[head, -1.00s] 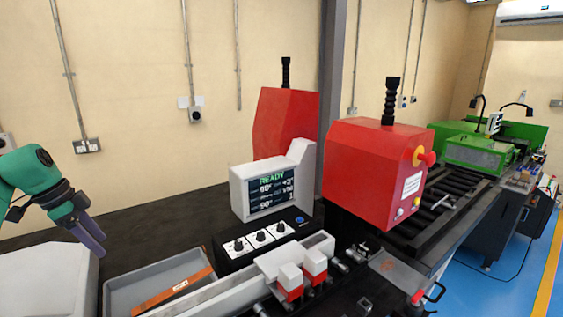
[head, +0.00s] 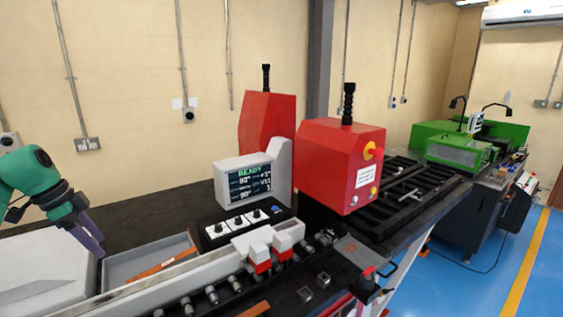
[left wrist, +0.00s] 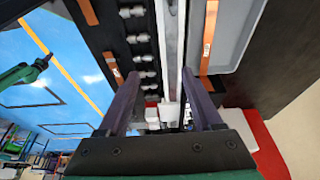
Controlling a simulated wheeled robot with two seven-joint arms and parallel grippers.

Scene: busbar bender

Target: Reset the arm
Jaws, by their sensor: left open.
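My left arm comes in from the left in the head view. Its gripper (head: 92,238) hangs over the dark bench, beside a grey tray (head: 122,262). In the left wrist view the two fingers of the left gripper (left wrist: 163,100) stand wide apart with nothing between them. An orange-brown metal strip (head: 160,267) lies in the tray. It also shows in the left wrist view (left wrist: 208,40). Another strip (head: 254,311) lies at the bottom edge of the head view. My right gripper is in neither view.
The bender has a red housing (head: 334,170) and a grey screen (head: 250,182) reading READY. Three knobs (head: 238,221) sit below it. A long pale rail (head: 165,287) with red-and-white blocks (head: 258,252) runs along the front. A green machine (head: 460,150) stands farther right.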

